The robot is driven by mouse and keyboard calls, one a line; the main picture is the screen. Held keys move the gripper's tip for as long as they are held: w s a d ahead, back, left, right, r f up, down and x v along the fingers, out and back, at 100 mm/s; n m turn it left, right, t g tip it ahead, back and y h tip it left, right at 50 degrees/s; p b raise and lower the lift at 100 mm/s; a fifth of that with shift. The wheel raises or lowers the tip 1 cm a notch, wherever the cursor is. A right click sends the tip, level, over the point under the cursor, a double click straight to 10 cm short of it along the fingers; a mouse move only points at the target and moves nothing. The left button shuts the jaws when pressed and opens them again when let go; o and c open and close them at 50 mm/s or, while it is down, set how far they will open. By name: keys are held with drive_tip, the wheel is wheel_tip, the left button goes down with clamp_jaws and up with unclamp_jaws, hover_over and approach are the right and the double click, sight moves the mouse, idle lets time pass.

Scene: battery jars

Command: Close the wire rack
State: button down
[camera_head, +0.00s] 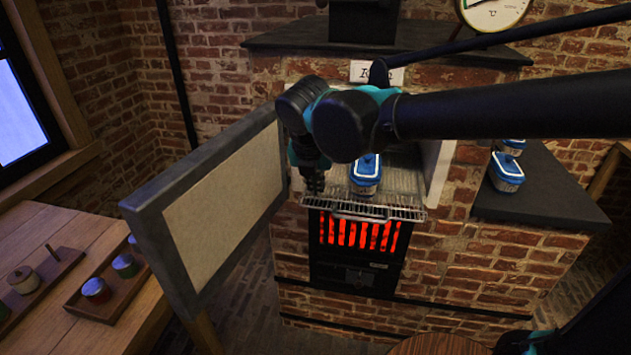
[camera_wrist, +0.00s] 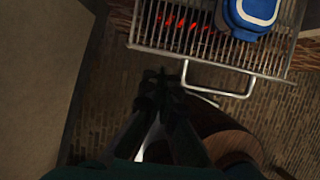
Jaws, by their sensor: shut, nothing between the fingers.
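The wire rack (camera_head: 408,211) sticks out of an opening in the brick stove, with its front edge and handle past the opening. In the wrist view the rack (camera_wrist: 150,38) shows at the top, and its looped handle (camera_wrist: 222,90) points toward my gripper. A blue-lidded container (camera_head: 365,176) stands on the rack; it also shows in the wrist view (camera_wrist: 250,14). My gripper (camera_head: 314,190) is at the rack's left front side. In the wrist view my gripper (camera_wrist: 160,76) is shut and empty, in front of the rack and left of the handle, apart from it.
An open door panel (camera_head: 215,205) stands left of the opening, close to my gripper. Red glowing bars (camera_head: 358,233) lie below the rack. More blue-lidded containers (camera_head: 506,172) stand on the right ledge. A wooden table (camera_head: 35,225) with small jars is at left.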

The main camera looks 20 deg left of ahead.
sight(329, 178)
drive_tip(key=x, duration=0.6)
drive_tip(key=shift+w+f, duration=0.15)
drive_tip(key=shift+f, duration=0.2)
drive_tip(key=w, duration=0.2)
drive_tip(key=shift+w+a, duration=0.5)
drive_tip(key=shift+w, duration=0.55)
drive_tip(key=w, duration=0.3)
drive_tip(key=w+a, duration=0.1)
drive_tip(key=w, duration=0.2)
drive_tip(key=w+a, duration=0.1)
drive_tip(key=w, duration=0.2)
drive_tip(key=shift+w+a, duration=0.1)
drive_tip(key=shift+w, duration=0.05)
